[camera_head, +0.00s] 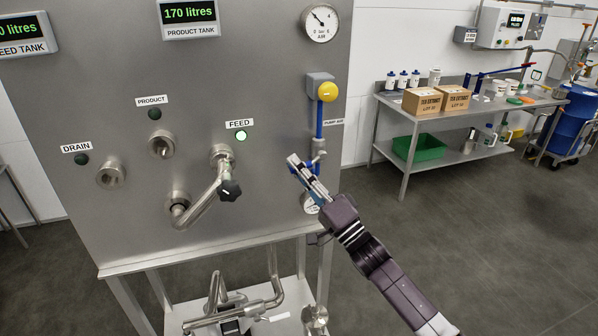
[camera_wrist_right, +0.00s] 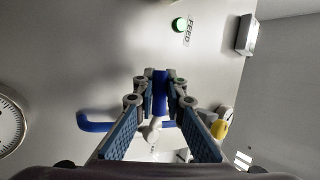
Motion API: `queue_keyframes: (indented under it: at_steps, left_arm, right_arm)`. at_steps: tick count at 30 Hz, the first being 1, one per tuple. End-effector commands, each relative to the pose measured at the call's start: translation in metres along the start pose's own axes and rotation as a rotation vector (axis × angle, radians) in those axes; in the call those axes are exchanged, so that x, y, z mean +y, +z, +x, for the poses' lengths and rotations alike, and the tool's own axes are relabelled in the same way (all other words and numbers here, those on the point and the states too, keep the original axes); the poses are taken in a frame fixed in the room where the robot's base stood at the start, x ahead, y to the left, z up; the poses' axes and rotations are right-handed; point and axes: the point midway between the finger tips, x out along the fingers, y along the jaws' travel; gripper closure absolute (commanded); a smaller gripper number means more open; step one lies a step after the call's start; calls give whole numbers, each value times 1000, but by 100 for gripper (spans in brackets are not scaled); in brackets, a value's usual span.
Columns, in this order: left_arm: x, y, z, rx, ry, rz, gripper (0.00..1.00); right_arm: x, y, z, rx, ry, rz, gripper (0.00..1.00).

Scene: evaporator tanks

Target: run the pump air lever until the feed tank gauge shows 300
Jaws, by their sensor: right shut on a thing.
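The blue pump air lever (camera_head: 293,170) sticks out to the left at the lower end of the air line, below the yellow knob. My right gripper (camera_head: 294,161) is shut on it. In the right wrist view the blue lever (camera_wrist_right: 160,92) lies between the fingers of my right gripper (camera_wrist_right: 161,84). The feed tank display (camera_head: 20,31) is cut off by the left edge; only a "0 litres" ending shows, so its full number is hidden. My left gripper is in neither view.
The product tank display (camera_head: 188,12) reads 170 litres. The green feed lamp (camera_head: 241,136) is lit; the drain lamp (camera_head: 82,159) and product lamp (camera_head: 155,114) look dark. The feed valve's black knob (camera_head: 230,190) juts out left of my gripper. An air dial (camera_head: 322,22) sits above.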

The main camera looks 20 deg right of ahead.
Motion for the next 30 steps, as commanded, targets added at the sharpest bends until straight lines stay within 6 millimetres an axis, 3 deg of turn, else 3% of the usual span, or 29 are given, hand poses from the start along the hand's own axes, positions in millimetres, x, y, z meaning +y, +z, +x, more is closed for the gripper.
queue_keyframes:
  at_steps: [10,27,28,30]
  left_arm:
    - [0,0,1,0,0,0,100]
    - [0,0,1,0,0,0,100]
    - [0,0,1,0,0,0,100]
    - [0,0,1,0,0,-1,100]
  right_arm:
    - [-9,-2,5,94,-38,137,100]
    - [-11,-4,7,114,-47,167,100]
    - [-11,-4,7,114,-47,167,87]
    - [-11,-4,7,114,-47,166,79]
